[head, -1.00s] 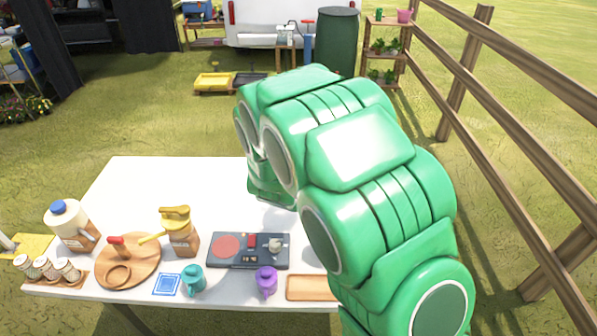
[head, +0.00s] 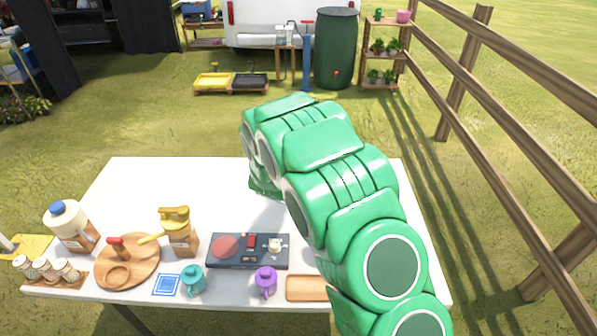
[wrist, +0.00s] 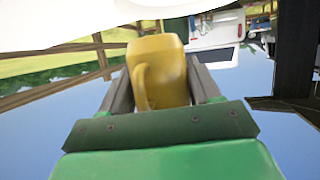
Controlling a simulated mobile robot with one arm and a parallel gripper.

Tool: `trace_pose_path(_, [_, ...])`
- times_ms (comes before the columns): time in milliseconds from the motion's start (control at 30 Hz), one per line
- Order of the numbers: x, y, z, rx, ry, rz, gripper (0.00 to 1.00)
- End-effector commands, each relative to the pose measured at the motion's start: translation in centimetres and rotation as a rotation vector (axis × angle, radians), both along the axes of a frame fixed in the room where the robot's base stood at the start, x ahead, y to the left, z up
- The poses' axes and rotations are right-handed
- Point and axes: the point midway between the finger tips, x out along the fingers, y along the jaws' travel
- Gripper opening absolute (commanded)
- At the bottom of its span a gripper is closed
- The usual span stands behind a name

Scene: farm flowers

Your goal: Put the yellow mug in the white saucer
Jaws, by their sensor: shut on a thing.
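The yellow mug (wrist: 158,70) sits between the two grey fingers of my gripper (wrist: 165,85) in the wrist view, with its handle toward the camera. My gripper is shut on it. The wrist picture looks upside down, with sky low and a white surface at the top. In the head view my green arm reaches over the far middle of the table, and the fingers and yellow mug are hidden behind it. I cannot make out the white saucer for certain; a pale rounded shape at the top of the wrist view may be it or the table.
The white table (head: 140,190) holds a teal mug (head: 193,280), a purple mug (head: 266,282), a dark panel (head: 225,262), a wooden tray (head: 308,288), a round board (head: 140,252) and jars along the near side. The far left is clear. A fence (head: 500,130) stands right.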

Motion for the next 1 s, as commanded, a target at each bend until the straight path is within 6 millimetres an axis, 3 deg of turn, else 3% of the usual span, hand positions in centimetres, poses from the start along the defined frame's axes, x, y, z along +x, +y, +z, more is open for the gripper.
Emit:
trace_pose_path(267, [0.6, 0.1, -0.9, -0.001, 0.001, -0.001, 0.28])
trace_pose_path(533, [0.6, 0.1, -3.6, -0.001, 0.0, -0.001, 0.28])
trace_pose_path(1000, [0.6, 0.1, -4.2, -0.001, 0.0, 0.0, 0.28])
